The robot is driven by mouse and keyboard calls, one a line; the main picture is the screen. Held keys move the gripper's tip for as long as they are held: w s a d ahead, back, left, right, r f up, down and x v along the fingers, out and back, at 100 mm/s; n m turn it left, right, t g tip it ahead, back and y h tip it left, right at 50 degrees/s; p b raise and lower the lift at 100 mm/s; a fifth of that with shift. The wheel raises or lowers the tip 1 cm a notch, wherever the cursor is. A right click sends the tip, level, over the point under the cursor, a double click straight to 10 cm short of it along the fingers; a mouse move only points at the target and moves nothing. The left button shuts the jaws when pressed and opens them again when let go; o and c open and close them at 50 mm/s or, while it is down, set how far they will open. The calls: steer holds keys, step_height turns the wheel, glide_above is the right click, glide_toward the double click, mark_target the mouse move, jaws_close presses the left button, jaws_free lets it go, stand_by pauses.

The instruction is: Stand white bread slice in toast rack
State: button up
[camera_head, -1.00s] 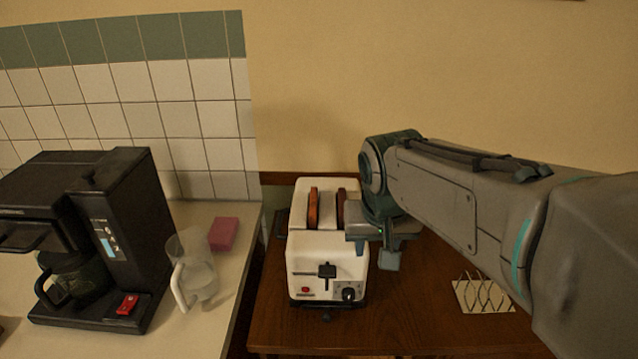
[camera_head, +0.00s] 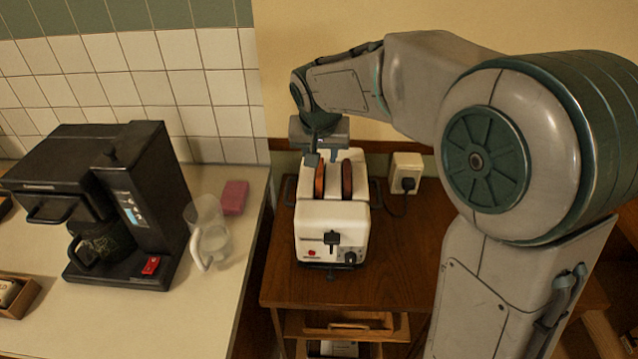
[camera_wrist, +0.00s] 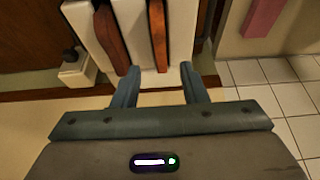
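Two bread slices with brown edges stand in the slots of a white toaster (camera_head: 332,225): a left one (camera_head: 319,181) and a right one (camera_head: 347,180). Which is the white bread slice I cannot tell. My gripper (camera_head: 323,157) is over the far end of the toaster, open and empty. In the wrist view, my gripper (camera_wrist: 161,78) has its fingers apart, and one slice (camera_wrist: 158,32) lines up with the gap between them. The other slice (camera_wrist: 111,38) is left of the fingers. The toast rack is not visible now; my arm covers the table's right side.
A wooden table (camera_head: 285,280) carries the toaster. A wall socket with a plug (camera_head: 406,172) is behind it. On the left counter are a black coffee maker (camera_head: 110,210), a clear jug (camera_head: 208,235) and a pink sponge (camera_head: 234,197).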

mark_target(320, 168)
steer(key=shift+p+x, duration=0.95)
steer(key=shift+x, duration=1.8)
steer(key=shift+s+a, duration=0.1)
steer(key=shift+s, duration=0.1)
steer(key=shift+c, duration=0.3)
jaws_close()
